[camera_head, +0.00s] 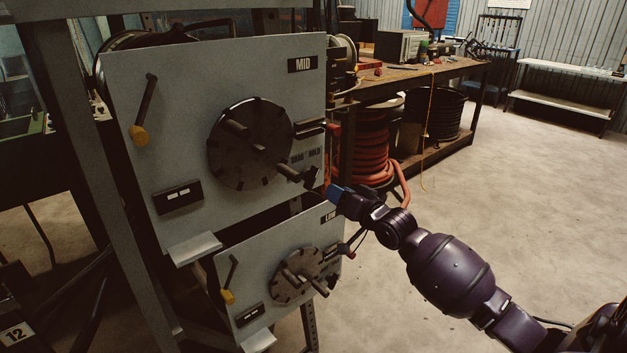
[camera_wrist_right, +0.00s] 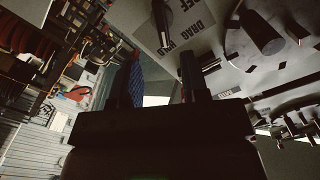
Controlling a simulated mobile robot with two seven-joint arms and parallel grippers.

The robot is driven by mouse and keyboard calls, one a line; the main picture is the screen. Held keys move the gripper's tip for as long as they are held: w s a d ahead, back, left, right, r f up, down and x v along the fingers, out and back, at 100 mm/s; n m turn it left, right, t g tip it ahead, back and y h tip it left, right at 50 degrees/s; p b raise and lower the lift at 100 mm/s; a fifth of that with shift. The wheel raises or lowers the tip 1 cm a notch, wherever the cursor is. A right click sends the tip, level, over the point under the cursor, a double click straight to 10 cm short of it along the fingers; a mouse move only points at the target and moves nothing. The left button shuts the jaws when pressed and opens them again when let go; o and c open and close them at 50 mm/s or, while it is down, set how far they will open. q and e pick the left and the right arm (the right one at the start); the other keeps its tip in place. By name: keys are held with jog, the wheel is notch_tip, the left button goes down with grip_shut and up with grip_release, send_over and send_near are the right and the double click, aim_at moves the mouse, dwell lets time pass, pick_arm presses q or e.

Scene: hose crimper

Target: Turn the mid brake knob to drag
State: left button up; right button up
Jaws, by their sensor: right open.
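The grey MID panel (camera_head: 175,90) stands upright at the left in the head view. My left gripper is out of view.
A round black wheel (camera_head: 230,160) with protruding handles sits left of the knob, with one handle close to my gripper. A lower panel (camera_head: 238,262) carries a similar wheel and knob. A workbench (camera_head: 455,70) and coiled red hose (camera_head: 365,140) stand behind. The right floor is clear.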

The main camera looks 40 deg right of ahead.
aim_at(315, 180)
jog(key=w, duration=0.2)
jog(key=w+b, duration=0.1)
jog(key=w, duration=0.2)
jog(key=w+a, duration=0.1)
jog(key=w, duration=0.2)
jog(key=shift+w, duration=0.15)
jog(key=shift+w+b, duration=0.4)
jog(key=shift+w, duration=0.45)
jog(key=c, duration=0.6)
